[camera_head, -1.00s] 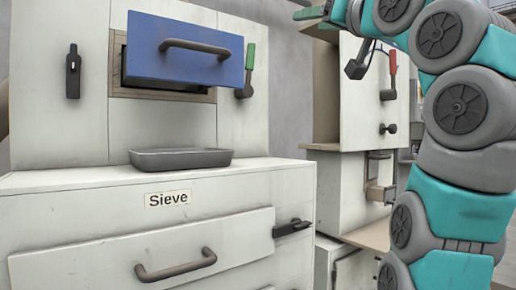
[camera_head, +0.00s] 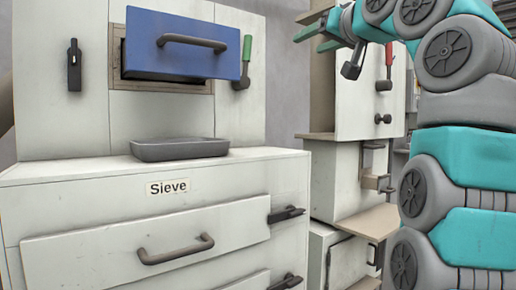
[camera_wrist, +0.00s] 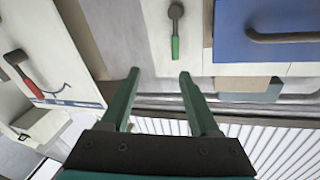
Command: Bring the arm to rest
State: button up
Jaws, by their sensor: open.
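My gripper (camera_head: 318,32) is at the top of the head view, to the right of the sieve cabinet and its blue drawer front. In the wrist view my gripper (camera_wrist: 160,90) has its two green fingers apart with nothing between them. The green-handled lever (camera_wrist: 175,35) shows beyond the fingertips there, apart from them. My teal and grey arm (camera_head: 460,140) is bent along the right side of the head view.
The sieve cabinet (camera_head: 90,195) has a blue drawer front (camera_head: 170,62), partly out, and a grey tray (camera_head: 180,150) on its ledge. A second cabinet (camera_head: 350,100) with a red-handled lever (camera_head: 389,55) stands behind, close to my arm.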

jog(key=w+a+f+m+g+h+p, duration=0.1)
jog(key=w+f+g, duration=0.15)
jog(key=f, duration=0.45)
jog(key=w+f+g+h+p, duration=0.1)
jog(key=f+g, duration=0.2)
jog(key=f, duration=0.5)
jog(key=s+f+g+h+p, duration=0.1)
jog(key=s+f+g, duration=0.25)
jog(key=f, duration=0.65)
jog(key=s+f+g+h+p, duration=0.1)
jog(key=s+f+g, duration=0.1)
jog(key=s+f, duration=0.5)
jog(key=s+d+f+g+h+p, duration=0.2)
jog(key=s+f+g, duration=0.6)
jog(key=s+f, duration=2.2)
jog(key=shift+s+d+f+h, duration=0.3)
jog(key=shift+s+d, duration=0.5)
jog(key=shift+d, duration=0.3)
